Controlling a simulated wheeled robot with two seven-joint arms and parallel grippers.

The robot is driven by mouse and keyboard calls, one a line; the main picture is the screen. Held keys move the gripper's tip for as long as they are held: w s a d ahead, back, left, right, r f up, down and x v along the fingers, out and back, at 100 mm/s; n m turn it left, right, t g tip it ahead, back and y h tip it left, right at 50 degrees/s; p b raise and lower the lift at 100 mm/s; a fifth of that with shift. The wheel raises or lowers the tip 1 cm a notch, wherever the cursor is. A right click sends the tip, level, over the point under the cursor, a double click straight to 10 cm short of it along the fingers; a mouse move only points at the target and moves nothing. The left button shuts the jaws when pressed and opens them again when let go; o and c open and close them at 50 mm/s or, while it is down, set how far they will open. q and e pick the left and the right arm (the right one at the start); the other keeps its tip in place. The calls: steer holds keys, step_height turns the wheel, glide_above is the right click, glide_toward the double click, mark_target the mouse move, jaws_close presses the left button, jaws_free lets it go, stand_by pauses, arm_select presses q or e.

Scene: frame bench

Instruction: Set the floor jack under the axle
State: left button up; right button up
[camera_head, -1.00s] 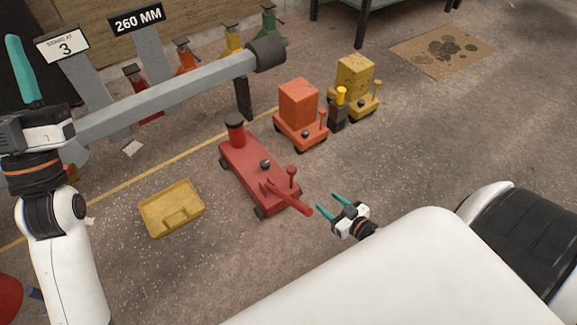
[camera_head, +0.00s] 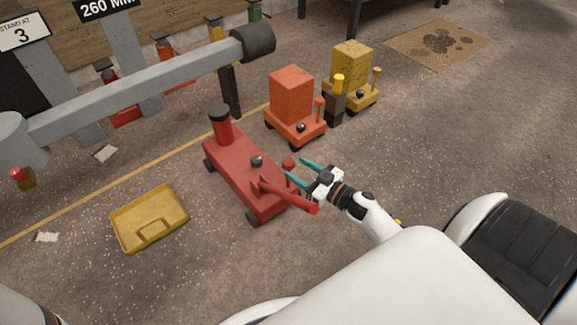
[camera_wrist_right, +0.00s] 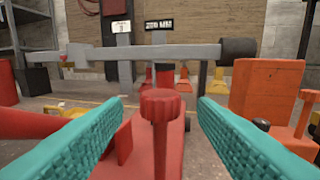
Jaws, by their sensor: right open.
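The red floor jack (camera_head: 236,168) stands on the floor on its wheels. Its dark-topped post (camera_head: 221,125) is at the far end, in front of the grey axle beam (camera_head: 150,92), not clearly under it. A red handle (camera_head: 290,196) and a red knob on a stem (camera_head: 288,163) are at its near end. My right gripper (camera_head: 296,169) is open at this knob. In the right wrist view the knob (camera_wrist_right: 162,105) shows between the two teal fingers, with gaps on both sides. My left gripper is out of view.
An orange wheeled block unit (camera_head: 291,95) and a yellow one (camera_head: 351,70) stand right of the jack. A yellow tray (camera_head: 124,226) lies to its left. Stained cardboard (camera_head: 400,47) lies far right.

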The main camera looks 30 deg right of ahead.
mark_target(288, 161)
steer(key=shift+b+x, duration=0.65)
steer(key=shift+x, duration=1.55)
steer(key=shift+c, duration=0.3)
jaws_close()
